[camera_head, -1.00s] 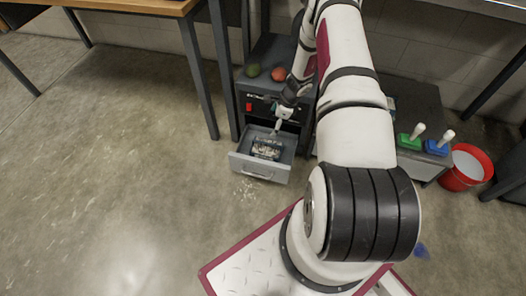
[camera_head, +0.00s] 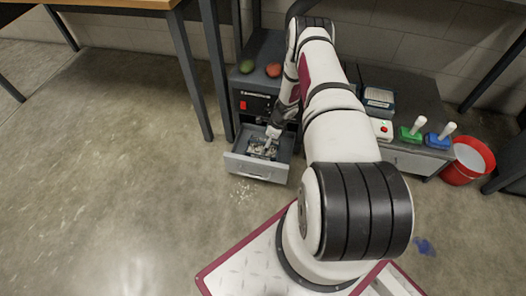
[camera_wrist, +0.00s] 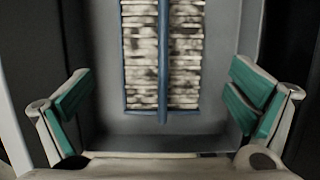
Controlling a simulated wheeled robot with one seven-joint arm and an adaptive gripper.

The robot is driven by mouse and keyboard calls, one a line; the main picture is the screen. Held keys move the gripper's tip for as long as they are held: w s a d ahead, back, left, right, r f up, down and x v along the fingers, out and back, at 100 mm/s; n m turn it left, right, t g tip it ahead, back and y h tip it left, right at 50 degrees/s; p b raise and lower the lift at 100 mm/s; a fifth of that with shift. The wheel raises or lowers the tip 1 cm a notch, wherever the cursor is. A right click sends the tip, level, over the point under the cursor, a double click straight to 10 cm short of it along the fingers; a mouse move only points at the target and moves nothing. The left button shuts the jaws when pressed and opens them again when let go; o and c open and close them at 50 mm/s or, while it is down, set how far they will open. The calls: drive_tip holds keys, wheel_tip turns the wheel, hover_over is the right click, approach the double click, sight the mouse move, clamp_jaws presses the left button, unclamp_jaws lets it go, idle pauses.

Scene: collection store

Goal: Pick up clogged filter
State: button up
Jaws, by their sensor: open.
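The clogged filter (camera_wrist: 186,55) lies in an open grey drawer (camera_head: 258,170). In the wrist view it has a blue frame with a centre bar and pale pleats blotched with brown dirt. In the head view the filter (camera_head: 262,149) is small and partly hidden by my gripper (camera_head: 270,136), which reaches down into the drawer. In the wrist view my gripper (camera_wrist: 160,112) is open, its green-padded fingers wide apart, one on each side of the drawer's inside. The filter's near end lies ahead, between the finger lines, and nothing is held.
The drawer belongs to a dark cabinet with a red switch (camera_head: 243,105); a green ball (camera_head: 246,67) and a red ball (camera_head: 273,70) sit on top. Pale debris (camera_head: 243,190) lies on the floor before it. A red bucket (camera_head: 468,160) stands right. Open floor lies left.

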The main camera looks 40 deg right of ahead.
sight(255, 145)
drive_tip(key=shift+b+x, duration=1.45)
drive_tip(key=shift+x, duration=1.3)
drive_tip(key=shift+s, duration=0.1)
drive_tip(key=c, duration=1.3)
